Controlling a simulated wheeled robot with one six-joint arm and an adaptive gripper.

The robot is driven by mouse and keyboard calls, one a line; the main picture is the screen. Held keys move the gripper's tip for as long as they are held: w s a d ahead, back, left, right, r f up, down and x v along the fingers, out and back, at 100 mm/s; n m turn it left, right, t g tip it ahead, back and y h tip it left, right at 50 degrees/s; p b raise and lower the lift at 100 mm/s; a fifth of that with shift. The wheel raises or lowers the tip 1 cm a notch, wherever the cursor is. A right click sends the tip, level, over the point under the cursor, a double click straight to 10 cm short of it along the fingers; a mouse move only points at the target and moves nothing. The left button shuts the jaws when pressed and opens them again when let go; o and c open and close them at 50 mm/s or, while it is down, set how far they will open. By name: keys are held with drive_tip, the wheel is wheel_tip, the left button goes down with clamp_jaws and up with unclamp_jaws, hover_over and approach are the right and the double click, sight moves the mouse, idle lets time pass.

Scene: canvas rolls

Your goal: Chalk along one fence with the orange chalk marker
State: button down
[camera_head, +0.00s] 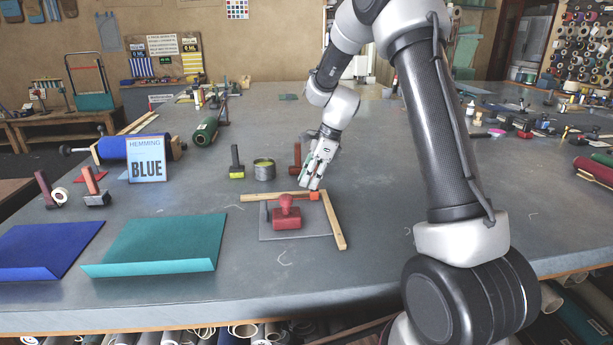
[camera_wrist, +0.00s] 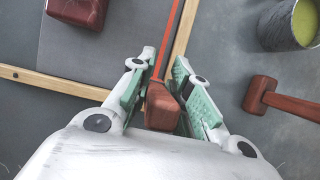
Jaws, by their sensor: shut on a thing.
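My gripper (camera_head: 312,188) reaches down at the corner where two wooden fences meet. It is shut on the orange chalk marker (camera_head: 314,196), a reddish-orange block between the fingers in the wrist view (camera_wrist: 162,107). The back fence (camera_head: 262,196) runs left from the corner; it runs upward in the wrist view (camera_wrist: 184,35). The right fence (camera_head: 335,225) runs toward the front. An orange line (camera_wrist: 170,35) follows the back fence's inner edge in the wrist view. The marker's contact with the surface is hidden. A grey sheet (camera_head: 310,229) lies inside the fences.
A red handled block (camera_head: 286,217) stands on the sheet. Beyond the back fence are a green-filled pot (camera_head: 264,170), a yellow-green-based tool (camera_head: 236,170) and a reddish-brown mallet (camera_wrist: 260,95). Blue cloth (camera_head: 45,250) and teal cloth (camera_head: 160,243) lie left. Front right of the fences is mostly clear.

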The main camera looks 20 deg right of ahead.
drive_tip(key=shift+s, duration=0.1)
drive_tip(key=shift+s+a+r, duration=0.1)
drive_tip(key=shift+s+r, duration=0.3)
drive_tip(key=shift+r, duration=0.1)
wheel_tip(320, 180, up, 7)
idle(0.7)
